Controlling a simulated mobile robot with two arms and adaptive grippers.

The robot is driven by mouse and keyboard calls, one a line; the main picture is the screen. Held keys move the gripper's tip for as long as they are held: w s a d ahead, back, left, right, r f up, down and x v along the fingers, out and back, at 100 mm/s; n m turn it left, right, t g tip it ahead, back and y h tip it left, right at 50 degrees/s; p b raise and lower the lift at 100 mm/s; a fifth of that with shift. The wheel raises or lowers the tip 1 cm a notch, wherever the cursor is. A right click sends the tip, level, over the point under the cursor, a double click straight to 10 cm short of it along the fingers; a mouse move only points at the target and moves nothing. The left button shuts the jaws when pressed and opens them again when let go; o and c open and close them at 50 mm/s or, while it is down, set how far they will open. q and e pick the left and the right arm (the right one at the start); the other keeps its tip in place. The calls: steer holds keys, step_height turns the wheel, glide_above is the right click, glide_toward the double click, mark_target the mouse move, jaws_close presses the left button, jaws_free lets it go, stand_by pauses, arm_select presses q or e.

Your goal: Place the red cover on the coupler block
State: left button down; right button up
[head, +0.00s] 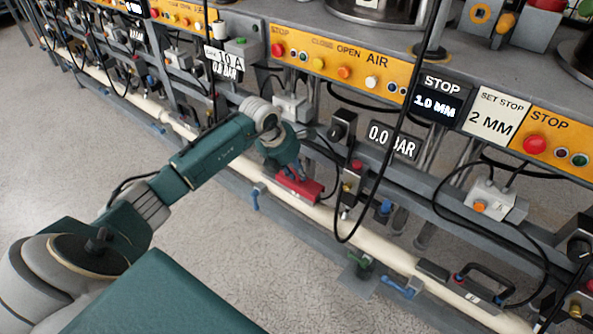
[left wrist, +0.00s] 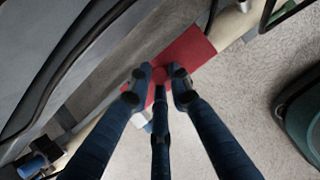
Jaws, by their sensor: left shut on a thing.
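The red cover (head: 302,188) is a small red box-like piece at the cream pipe along the front of the machine. My left gripper (head: 293,172) reaches down to it from above and is shut on it. In the left wrist view the red cover (left wrist: 192,52) lies between and beyond the blue fingers (left wrist: 160,84), over the pipe. The coupler block cannot be told apart for sure; the cover and fingers may hide it. Whether the cover rests on anything beneath is unclear. My right gripper is not in view.
A grey fitting with red and brass parts (head: 353,178) stands just right of the cover. A black hose (head: 392,150) loops down in front of the machine. Blue-handled valves (head: 397,287) sit along the pipe (head: 375,243). The floor (head: 100,130) at left is clear.

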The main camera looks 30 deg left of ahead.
arm_select(q)
steer(key=shift+f, duration=0.4)
steer(key=c, duration=1.6)
jaws_free()
